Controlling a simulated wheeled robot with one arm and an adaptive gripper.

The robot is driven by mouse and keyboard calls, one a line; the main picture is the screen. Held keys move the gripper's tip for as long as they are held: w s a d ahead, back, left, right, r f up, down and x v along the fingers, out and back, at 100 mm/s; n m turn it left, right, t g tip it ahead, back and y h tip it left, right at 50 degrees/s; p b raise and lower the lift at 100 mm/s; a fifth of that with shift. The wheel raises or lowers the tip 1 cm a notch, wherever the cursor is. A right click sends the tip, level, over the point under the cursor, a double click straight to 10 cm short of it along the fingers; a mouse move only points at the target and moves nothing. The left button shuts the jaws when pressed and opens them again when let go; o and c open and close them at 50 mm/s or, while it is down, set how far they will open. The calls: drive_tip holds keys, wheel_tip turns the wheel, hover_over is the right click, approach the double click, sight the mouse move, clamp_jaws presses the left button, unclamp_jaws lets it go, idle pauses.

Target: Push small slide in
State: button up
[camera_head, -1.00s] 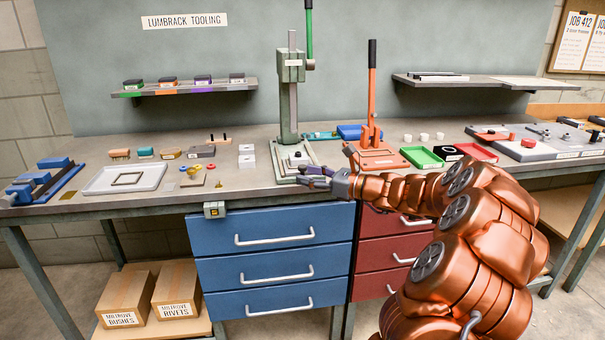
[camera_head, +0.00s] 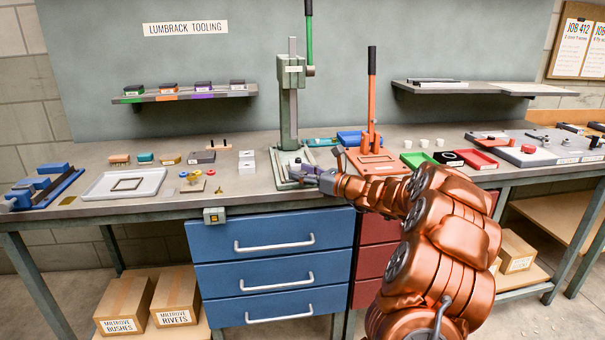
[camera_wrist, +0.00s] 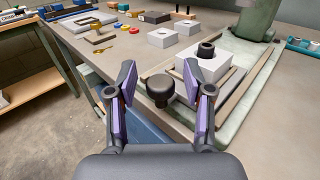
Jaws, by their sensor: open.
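The small slide shows in the wrist view as a dark round knob (camera_wrist: 160,90) at the front of the green press base. Behind it sits a white block (camera_wrist: 207,72) with a black bush on top, on the pale plate of the base. The green press (camera_head: 289,105) stands upright in the head view. My gripper (camera_wrist: 164,78) is open, with purple-padded fingers on either side of the knob. I cannot tell whether a finger touches it. In the head view my gripper (camera_head: 303,174) is low over the front of the press base and hides part of it.
An orange press (camera_head: 371,155) stands just right of the green one. White blocks (camera_head: 247,160), small tools and a white tray (camera_head: 95,183) lie to the left on the bench. Green (camera_head: 417,160) and red trays lie to the right. Blue drawers (camera_head: 273,238) hang below the front edge.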

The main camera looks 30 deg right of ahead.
clamp_jaws()
idle(0.4)
